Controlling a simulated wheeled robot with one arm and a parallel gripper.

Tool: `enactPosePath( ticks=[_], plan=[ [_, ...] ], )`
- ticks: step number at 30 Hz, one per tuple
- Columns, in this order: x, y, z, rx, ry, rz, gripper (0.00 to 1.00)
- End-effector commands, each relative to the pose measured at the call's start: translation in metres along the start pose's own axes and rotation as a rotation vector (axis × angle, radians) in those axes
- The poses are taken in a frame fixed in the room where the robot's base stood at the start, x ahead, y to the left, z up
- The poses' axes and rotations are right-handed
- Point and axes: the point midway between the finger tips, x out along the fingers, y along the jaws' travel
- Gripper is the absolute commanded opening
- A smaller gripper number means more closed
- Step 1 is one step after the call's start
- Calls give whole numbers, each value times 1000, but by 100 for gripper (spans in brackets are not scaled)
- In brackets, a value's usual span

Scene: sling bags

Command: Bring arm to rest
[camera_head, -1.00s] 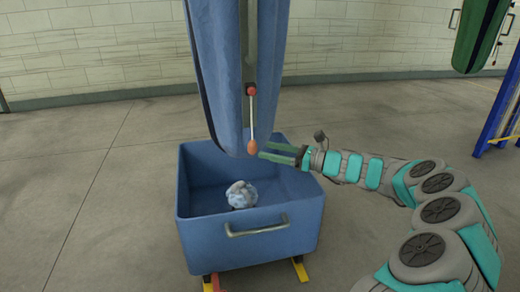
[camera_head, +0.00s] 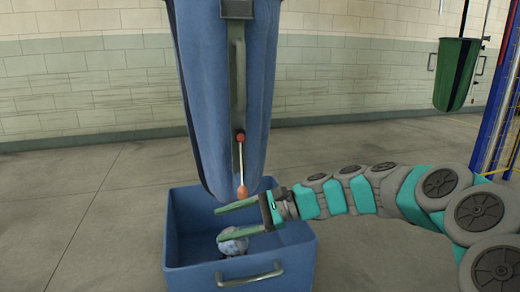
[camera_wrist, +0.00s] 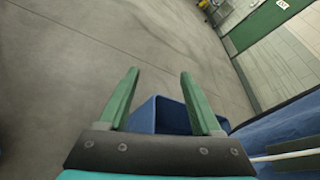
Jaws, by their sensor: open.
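My gripper (camera_head: 234,220) is open and empty, with its two green fingers apart. In the head view it is over the right part of the blue bin and just below the lower end of the blue hanging bag (camera_head: 215,110). In the wrist view, my gripper (camera_wrist: 155,95) shows nothing between its fingers except the floor and part of the bin (camera_wrist: 160,115). My arm reaches in from the right side of the head view.
The blue bin (camera_head: 190,276) on the floor holds a crumpled pale bundle (camera_head: 232,243), partly hidden by a finger. A rod with a red knob and an orange end (camera_head: 241,170) hangs on the bag. A green bag (camera_head: 448,85) hangs at the right beside a blue post (camera_head: 491,120).

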Motion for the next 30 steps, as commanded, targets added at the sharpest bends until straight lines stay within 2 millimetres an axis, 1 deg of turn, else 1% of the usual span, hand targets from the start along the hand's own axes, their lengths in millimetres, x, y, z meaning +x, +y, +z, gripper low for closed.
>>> enactPosePath(
  ticks=[1,2,4,7,8,9,10,11,12,14,15,17,18,20,21,24,27,30],
  plan=[
    [4,23,15,-79,33,65,66],
    [6,36,20,-125,55,103,66],
    [8,69,28,-227,105,194,66],
    [5,115,34,-363,176,324,66],
    [2,130,34,-400,198,365,66],
    [-2,148,33,-445,225,420,66],
    [-6,162,32,-481,248,461,66],
    [-11,175,31,-514,270,501,66],
    [-18,194,28,-552,297,558,66],
    [-31,220,24,-607,339,641,66],
    [-41,237,21,-639,366,697,66],
    [-58,263,15,-679,404,784,66],
    [-70,279,12,-702,427,838,66],
    [-88,302,8,-730,458,919,66],
    [-100,316,6,-740,475,968,66],
    [-127,344,2,-758,510,1069,66],
    [-145,365,1,-760,523,1137,66],
    [-154,374,1,-761,531,1171,66]
  ],
)
